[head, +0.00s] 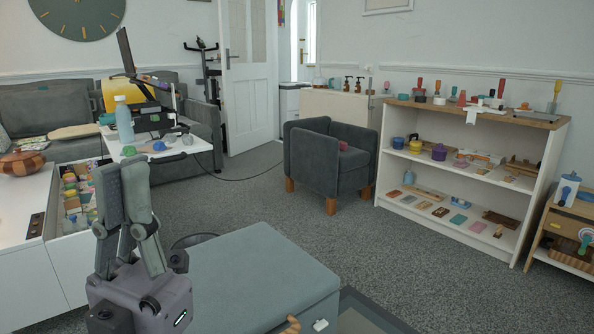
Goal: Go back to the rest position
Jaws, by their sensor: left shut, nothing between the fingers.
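My left gripper (122,170) stands upright at the lower left of the head view, its fingers pointing up. Its fingers are together with nothing between them. It is in front of the white cabinet with the open drawer and beside the grey-green ottoman, seen from here; I cannot tell the exact gap. My right gripper is not in view.
A grey-green ottoman (250,275) fills the lower middle. An open drawer (92,238) of small colourful items is at the left. A grey armchair (312,160) and a white shelf (398,205) with craft items stand farther back. The carpet (430,270) between is clear.

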